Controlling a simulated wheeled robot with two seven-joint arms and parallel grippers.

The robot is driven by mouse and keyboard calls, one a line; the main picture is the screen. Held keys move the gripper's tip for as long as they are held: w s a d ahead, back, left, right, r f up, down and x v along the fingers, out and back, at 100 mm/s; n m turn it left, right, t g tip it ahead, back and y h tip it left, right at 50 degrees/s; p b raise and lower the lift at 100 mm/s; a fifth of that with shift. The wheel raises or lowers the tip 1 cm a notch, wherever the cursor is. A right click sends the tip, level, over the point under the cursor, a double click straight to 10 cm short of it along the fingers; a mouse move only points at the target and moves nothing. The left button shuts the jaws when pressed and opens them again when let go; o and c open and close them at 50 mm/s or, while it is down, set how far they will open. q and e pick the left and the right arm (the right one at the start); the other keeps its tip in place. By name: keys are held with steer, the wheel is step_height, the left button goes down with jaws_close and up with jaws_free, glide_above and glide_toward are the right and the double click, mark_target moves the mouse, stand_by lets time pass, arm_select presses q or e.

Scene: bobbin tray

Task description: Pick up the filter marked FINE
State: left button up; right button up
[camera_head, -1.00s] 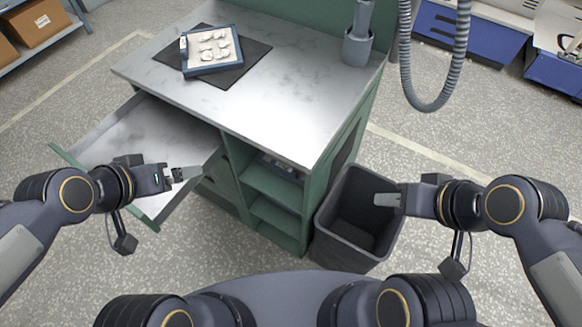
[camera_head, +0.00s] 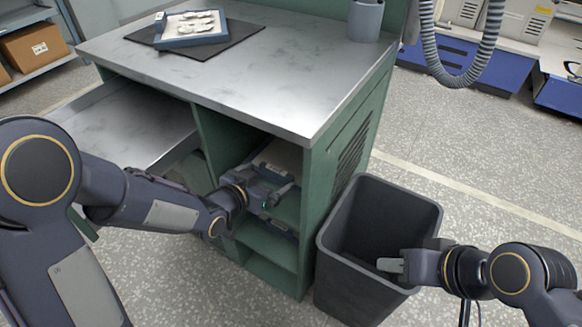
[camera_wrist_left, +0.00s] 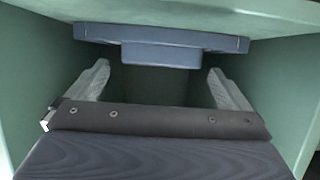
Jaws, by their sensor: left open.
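No FINE marking can be read in any view. A blue panel with a protruding block, perhaps a filter's front (camera_wrist_left: 160,38), lies ahead inside a green compartment in the left wrist view. My left gripper (camera_wrist_left: 162,88) is open, its two pale fingers apart with nothing between them, below and short of that block. In the head view my left gripper (camera_head: 276,193) is at the cabinet's open shelves, partly hiding what lies there. A pale, flat thing (camera_head: 282,157) shows in the upper shelf. My right gripper (camera_head: 390,265) is over the bin; its finger gap cannot be made out.
The green cabinet (camera_head: 345,150) has a grey metal top and a pulled-out drawer (camera_head: 130,120) at left. A blue tray (camera_head: 190,40) with white pieces lies on a dark mat (camera_head: 240,32). A dark bin (camera_head: 380,205) stands right of the cabinet. A grey hose hangs at the back right.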

mark_target(275, 172)
arm_select(q)
steer(key=b+x, duration=0.1)
steer(key=x, duration=0.4)
steer(key=shift+w+r, duration=0.1)
steer(key=shift+w, duration=0.05)
steer(key=c, duration=0.8)
